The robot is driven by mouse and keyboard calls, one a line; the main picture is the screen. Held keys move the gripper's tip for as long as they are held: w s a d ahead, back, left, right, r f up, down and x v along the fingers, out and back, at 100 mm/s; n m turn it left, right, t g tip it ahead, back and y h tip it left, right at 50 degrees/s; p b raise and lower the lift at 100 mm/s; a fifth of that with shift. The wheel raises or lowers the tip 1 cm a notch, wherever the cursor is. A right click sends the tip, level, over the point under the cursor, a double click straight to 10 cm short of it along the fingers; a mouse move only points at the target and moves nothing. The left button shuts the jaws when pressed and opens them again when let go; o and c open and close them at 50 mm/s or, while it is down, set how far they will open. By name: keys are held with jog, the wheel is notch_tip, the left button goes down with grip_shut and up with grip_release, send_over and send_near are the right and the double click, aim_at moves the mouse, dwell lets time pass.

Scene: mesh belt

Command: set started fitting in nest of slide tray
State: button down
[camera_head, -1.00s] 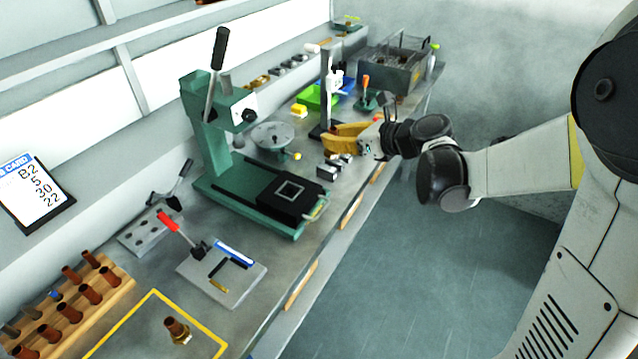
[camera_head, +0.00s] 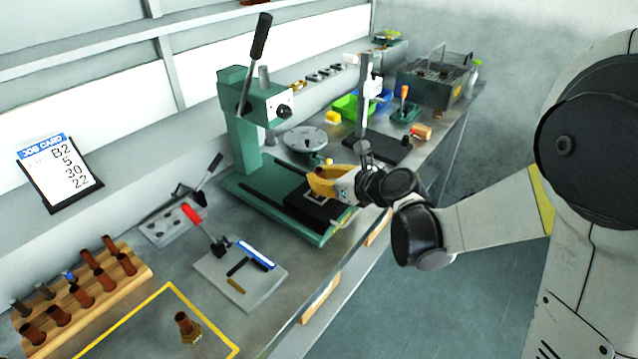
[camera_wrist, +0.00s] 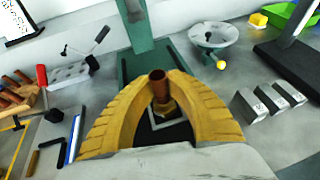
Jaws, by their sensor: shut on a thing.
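My gripper (camera_head: 322,182) has yellow fingers and is shut on a fitting, a copper-brown tube with a brass nut (camera_wrist: 158,88). The tube stands roughly upright between the fingers in the wrist view. The slide tray (camera_head: 300,204) is a black block on the base of the green press (camera_head: 242,145). A pale square outline marks its nest (camera_wrist: 168,133), partly hidden behind the fingers and fitting. My gripper is over the tray. I cannot tell how high the fitting is above the nest.
Another fitting (camera_head: 187,328) stands inside a yellow outline at the front. A wooden rack (camera_head: 125,265) of tubes is at left, with a red-handled fixture (camera_head: 240,275) beside it.

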jog(key=shift+f, duration=0.25)
jog(key=c, duration=1.8)
grip_release()
jog(key=shift+f, duration=0.25)
jog(key=shift+c, duration=0.2)
jog(key=o, duration=0.4)
jog(key=shift+r, duration=0.1)
